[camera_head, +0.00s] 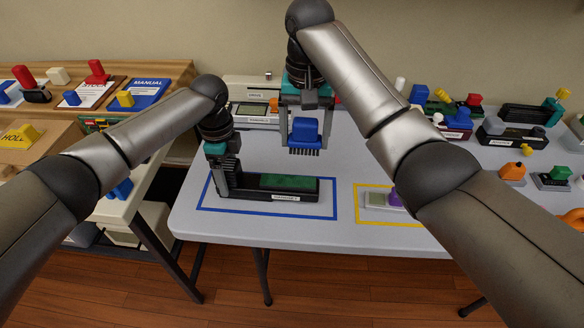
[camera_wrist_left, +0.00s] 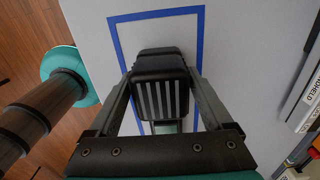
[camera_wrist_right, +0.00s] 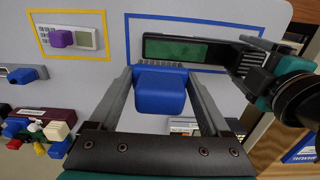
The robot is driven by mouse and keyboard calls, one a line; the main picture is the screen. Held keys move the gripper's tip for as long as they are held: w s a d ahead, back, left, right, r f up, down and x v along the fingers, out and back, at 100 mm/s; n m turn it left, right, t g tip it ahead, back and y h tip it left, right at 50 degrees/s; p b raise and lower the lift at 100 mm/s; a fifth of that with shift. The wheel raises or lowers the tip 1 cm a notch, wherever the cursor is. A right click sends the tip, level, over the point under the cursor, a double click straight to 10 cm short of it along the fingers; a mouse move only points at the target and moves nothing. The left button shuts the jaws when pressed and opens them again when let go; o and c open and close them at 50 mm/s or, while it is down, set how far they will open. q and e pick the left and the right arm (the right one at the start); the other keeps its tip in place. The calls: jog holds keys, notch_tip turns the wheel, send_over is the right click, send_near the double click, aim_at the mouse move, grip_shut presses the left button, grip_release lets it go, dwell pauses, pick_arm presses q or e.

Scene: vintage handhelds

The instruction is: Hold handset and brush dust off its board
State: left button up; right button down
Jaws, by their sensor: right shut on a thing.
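The handset (camera_head: 265,194) is a long black body with a green board (camera_head: 289,182) on top, over the blue-outlined area. My left gripper (camera_head: 220,186) is shut on its left end; in the left wrist view its fingers (camera_wrist_left: 160,75) lie against both sides of the striped end (camera_wrist_left: 162,99). My right gripper (camera_head: 306,122) is shut on the brush's blue handle (camera_head: 305,130). The brush's dark bristles (camera_head: 304,151) point down, above and behind the board, apart from it. The right wrist view shows the blue handle (camera_wrist_right: 160,90) between the fingers and the green board (camera_wrist_right: 177,52) beyond.
A yellow outline (camera_head: 357,204) with a pale handheld and purple piece (camera_head: 394,197) lies right of the handset. Several devices crowd the table's back and right. A side table with manuals (camera_head: 148,92) stands left. Table space (camera_head: 340,160) behind the yellow outline is clear.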

pick_arm(q)
jog(key=shift+o, duration=1)
jog(key=shift+r, duration=0.15)
jog(key=shift+w+r, duration=0.1)
jog(key=shift+r, duration=3.75)
jog(key=shift+r, duration=0.1)
notch_tip(320, 180, up, 12)
